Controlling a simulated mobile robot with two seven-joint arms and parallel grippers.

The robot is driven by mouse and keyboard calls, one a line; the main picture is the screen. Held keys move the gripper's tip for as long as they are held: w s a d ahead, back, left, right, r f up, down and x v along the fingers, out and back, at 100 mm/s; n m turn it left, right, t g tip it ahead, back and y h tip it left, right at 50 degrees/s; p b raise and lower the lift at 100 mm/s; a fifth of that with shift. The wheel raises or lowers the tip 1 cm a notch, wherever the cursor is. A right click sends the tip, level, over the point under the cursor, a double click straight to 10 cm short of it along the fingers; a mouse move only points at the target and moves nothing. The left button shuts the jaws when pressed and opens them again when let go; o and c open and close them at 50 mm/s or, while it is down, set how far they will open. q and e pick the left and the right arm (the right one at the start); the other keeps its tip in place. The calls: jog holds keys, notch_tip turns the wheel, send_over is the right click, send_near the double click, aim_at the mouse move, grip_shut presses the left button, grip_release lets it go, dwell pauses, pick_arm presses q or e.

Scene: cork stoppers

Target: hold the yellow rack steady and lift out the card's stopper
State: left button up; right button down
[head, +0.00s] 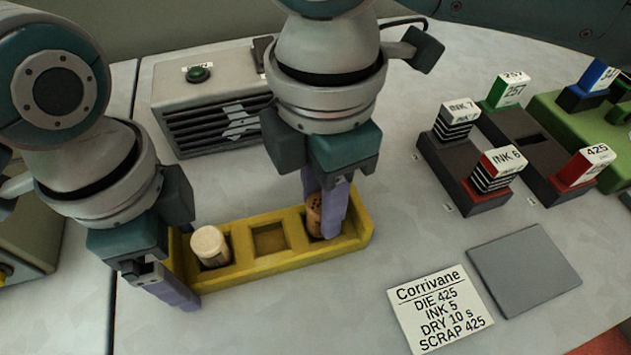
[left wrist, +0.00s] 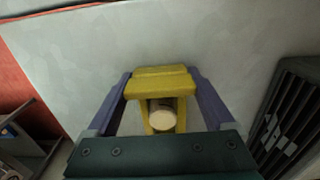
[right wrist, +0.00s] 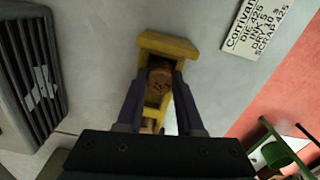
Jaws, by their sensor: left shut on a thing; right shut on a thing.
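The yellow rack (head: 272,273) lies on the table with three square compartments in a row. A pale cream stopper (head: 210,245) stands in the left compartment, and the middle one is empty. A brown, dark-specked cork stopper (head: 314,213) is in the right compartment. My left gripper (head: 176,268) is shut on the rack's left end, one finger on each side, as the left wrist view (left wrist: 158,98) also shows. My right gripper (head: 326,212) is shut on the brown stopper, which shows between its fingers in the right wrist view (right wrist: 159,82). The stopper's lower part is hidden.
A white card (head: 440,308) reads Corrivane, DIE 425, INK 5, DRY 10 s, SCRAP 425. A grey plate (head: 523,270) lies beside it. Dark holders with labelled blocks (head: 495,170) stand at right. A vented grey box (head: 212,112) with a green button stands behind the rack.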

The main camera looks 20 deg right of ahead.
notch_tip(320, 180, up, 9)
jog(key=shift+r, duration=0.1)
pick_arm(q)
jog(key=o, duration=1.2)
jog(key=shift+o, duration=0.2)
